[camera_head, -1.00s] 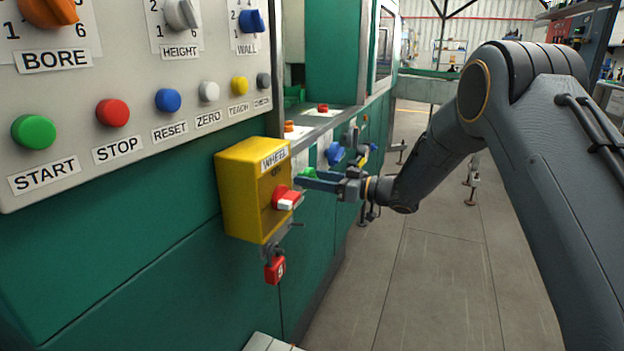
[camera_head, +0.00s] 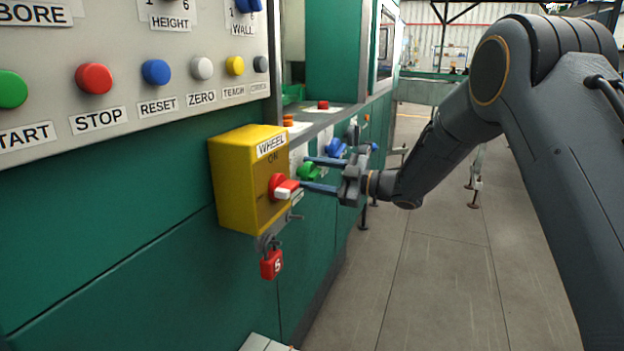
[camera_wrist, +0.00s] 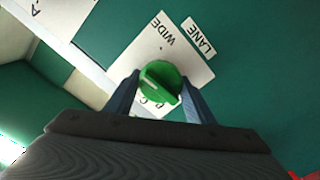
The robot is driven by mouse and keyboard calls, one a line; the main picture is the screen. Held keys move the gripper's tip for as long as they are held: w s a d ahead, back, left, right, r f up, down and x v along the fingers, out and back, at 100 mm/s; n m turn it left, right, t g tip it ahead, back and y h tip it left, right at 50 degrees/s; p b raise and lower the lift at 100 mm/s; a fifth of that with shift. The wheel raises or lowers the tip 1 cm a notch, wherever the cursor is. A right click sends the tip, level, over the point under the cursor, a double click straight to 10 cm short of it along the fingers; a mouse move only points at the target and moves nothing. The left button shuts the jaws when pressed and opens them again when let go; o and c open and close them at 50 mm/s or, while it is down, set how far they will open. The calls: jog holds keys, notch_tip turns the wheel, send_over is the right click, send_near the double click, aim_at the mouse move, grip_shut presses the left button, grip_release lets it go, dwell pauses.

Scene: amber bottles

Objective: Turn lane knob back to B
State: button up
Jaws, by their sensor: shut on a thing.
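The green lane knob (camera_wrist: 160,85) sits on a white plate (camera_wrist: 190,55) beside a LANE label (camera_wrist: 200,37) in the wrist view. The word WIDE and partly hidden letters show on the plate. A short white mark shows on the knob's face; which letter it points to I cannot tell. In the head view the knob (camera_head: 308,172) is small, on the green machine front. My gripper (camera_wrist: 160,98) is shut on the knob, one finger on each side. In the head view my gripper (camera_head: 311,174) reaches in from the right, both fingers visible.
A yellow WHEEL box (camera_head: 235,185) with a red switch (camera_head: 279,188) stands out just left of my gripper, close to the lower finger. A red padlock (camera_head: 271,264) hangs below it. A blue knob (camera_head: 336,148) is just beyond. Open floor (camera_head: 440,270) lies right.

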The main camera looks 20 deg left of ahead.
jog(key=n+b, duration=0.2)
jog(key=n, duration=0.1)
jog(key=shift+f+n, duration=0.15)
jog(key=shift+n, duration=0.25)
jog(key=n+b, duration=0.3)
jog(key=shift+f+n, duration=0.1)
jog(key=shift+n, duration=0.2)
jog(key=n+b, duration=0.6)
jog(key=shift+f+n+b, duration=0.2)
jog(key=shift+n+b, duration=0.1)
jog(key=shift+b, duration=0.1)
jog(key=n+b, duration=0.3)
jog(key=b, duration=0.1)
jog(key=shift+f, duration=0.1)
jog(key=n+b, duration=0.4)
jog(key=b, duration=0.1)
jog(key=shift+f+b, duration=0.1)
jog(key=shift+b, duration=0.25)
jog(key=n+b, duration=0.3)
jog(key=b, duration=0.2)
jog(key=shift+n+b, duration=0.3)
jog(key=shift+n, duration=0.1)
jog(key=shift+n+b, duration=0.6)
jog(key=shift+b, duration=0.35)
jog(key=shift+r, duration=0.2)
